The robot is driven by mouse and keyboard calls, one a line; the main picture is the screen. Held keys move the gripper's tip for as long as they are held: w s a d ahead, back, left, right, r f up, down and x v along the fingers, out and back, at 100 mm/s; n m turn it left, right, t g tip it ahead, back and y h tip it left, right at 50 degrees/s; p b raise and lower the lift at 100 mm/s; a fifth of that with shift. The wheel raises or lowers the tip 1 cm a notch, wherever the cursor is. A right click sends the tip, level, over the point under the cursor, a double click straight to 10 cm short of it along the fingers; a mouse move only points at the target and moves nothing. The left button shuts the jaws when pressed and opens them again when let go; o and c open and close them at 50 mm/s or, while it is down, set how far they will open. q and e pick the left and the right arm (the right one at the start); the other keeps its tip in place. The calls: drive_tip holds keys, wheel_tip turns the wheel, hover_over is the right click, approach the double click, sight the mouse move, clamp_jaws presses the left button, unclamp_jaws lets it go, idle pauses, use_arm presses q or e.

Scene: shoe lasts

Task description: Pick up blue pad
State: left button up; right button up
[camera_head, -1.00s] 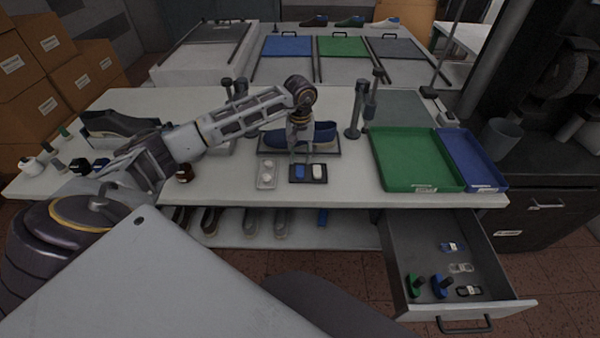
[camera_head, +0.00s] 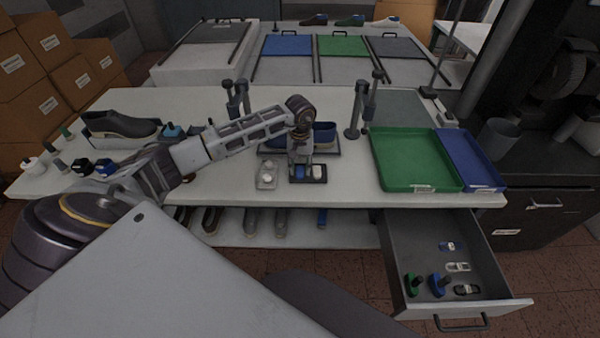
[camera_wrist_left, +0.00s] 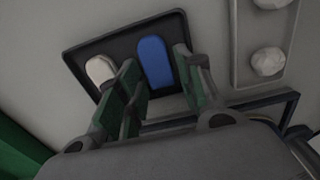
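The blue pad (camera_wrist_left: 154,62) lies in a small black tray (camera_wrist_left: 111,43) beside a white pad (camera_wrist_left: 100,69). In the left wrist view, my left gripper (camera_wrist_left: 155,75) is open, with one finger on each side of the blue pad; the left finger is between the blue and white pads. I cannot tell whether the fingers touch the pad. In the head view, the left gripper (camera_head: 300,168) is low over the tray and mostly covers the blue pad, while the white pad (camera_head: 317,171) shows to the right. My right gripper is not in view.
A grey tray with white round pieces (camera_head: 267,174) stands just left of the black tray. Green (camera_head: 408,186) and blue (camera_head: 487,186) trays lie at the right. An open drawer (camera_head: 396,270) juts out at the front right.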

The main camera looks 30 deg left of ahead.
use_arm(q)
drive_tip(key=c, duration=0.5)
drive_tip(key=shift+o, duration=0.2)
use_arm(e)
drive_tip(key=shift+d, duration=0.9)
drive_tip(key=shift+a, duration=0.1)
